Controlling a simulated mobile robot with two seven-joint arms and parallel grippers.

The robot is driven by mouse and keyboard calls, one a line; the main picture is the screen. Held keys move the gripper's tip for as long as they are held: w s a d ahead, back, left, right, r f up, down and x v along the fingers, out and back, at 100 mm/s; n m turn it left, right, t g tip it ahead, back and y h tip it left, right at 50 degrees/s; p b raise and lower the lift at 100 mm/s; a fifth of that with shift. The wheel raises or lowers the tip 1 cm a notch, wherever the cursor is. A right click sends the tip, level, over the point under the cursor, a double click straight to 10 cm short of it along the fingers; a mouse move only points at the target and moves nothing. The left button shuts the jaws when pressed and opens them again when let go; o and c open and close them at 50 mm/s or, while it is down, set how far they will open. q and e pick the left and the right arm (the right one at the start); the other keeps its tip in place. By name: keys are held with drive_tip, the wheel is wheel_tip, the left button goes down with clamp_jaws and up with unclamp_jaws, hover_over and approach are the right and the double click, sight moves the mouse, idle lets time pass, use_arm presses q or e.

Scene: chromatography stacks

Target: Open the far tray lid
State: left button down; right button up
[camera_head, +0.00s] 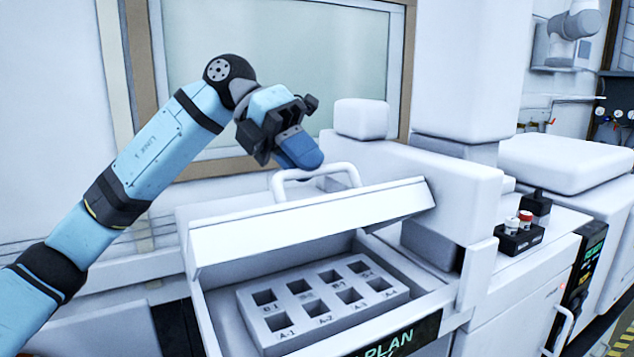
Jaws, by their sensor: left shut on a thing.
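The far tray lid (310,222) is a white panel with a raised white bar handle (345,168). It stands tilted up over the tray, which lies open below it. In the tray sits a grey rack (262,325) with several square holes marked with labels such as A-1 and B-1. My left gripper (290,170) is shut on the lid handle at its left end; the blue fingers hide that part of the handle. My right gripper is not in view.
A small black holder (518,240) with a red-capped and a white-capped vial stands on the ledge to the right. White instrument housings rise behind and right of the tray. A framed glass panel (280,75) is behind my arm.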

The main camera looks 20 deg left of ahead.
use_arm(q)
drive_tip(key=w+a+r+n+g+h+p, duration=0.1)
drive_tip(key=w+a+n+g+h+p, duration=0.2)
drive_tip(key=w+a+h, duration=0.5)
drive_tip(key=w+a+g, duration=0.1)
drive_tip(key=w+a, duration=0.4)
drive_tip(key=shift+g, duration=0.3)
drive_tip(key=shift+f, duration=0.1)
